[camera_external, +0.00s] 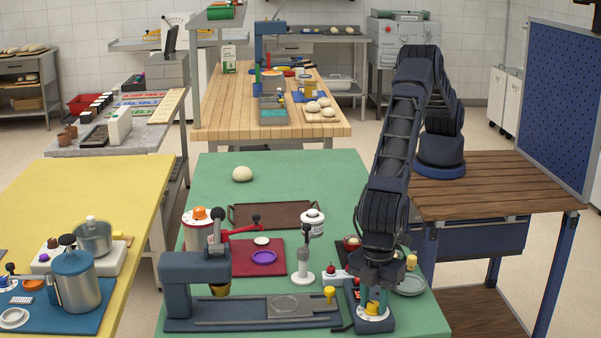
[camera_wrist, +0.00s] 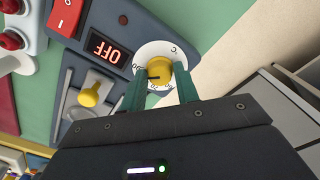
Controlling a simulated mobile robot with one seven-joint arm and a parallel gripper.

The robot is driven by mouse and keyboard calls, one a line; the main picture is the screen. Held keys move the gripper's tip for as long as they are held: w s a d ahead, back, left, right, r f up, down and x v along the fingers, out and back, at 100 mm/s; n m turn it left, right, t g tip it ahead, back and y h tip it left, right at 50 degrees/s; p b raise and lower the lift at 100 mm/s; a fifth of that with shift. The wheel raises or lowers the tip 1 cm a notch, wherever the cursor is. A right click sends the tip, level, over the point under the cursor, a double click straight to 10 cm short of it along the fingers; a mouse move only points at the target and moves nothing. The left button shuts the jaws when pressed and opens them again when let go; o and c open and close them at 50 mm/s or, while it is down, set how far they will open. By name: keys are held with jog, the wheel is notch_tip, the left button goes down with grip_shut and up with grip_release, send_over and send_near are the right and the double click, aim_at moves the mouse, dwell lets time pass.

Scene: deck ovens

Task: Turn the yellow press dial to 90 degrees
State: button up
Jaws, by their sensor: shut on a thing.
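The yellow press dial (camera_wrist: 159,72) sits on a round white scale plate (camera_wrist: 150,54) marked with numbers and "°C" in the wrist view. My gripper (camera_wrist: 163,84) is shut on the yellow dial, with one green finger at each side. A dark pointer line shows at the dial's left side, but the number it meets cannot be told. In the external view my gripper (camera_external: 376,296) points down at the yellow dial (camera_external: 372,307) at the press's right end. The blue-grey press (camera_external: 182,284) stands along the green table's front.
A yellow knob (camera_wrist: 95,93) is close by. A white stamp-like stand (camera_external: 303,262) and a grey-green plate (camera_external: 411,285) flank my gripper. The green table's back (camera_external: 300,175) is mostly clear.

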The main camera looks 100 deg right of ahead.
aim_at(374, 304)
jog(key=shift+m, duration=0.7)
jog(key=o, duration=1)
jog(key=shift+c, duration=0.2)
notch_tip(374, 304, up, 11)
jog(key=shift+f, duration=0.1)
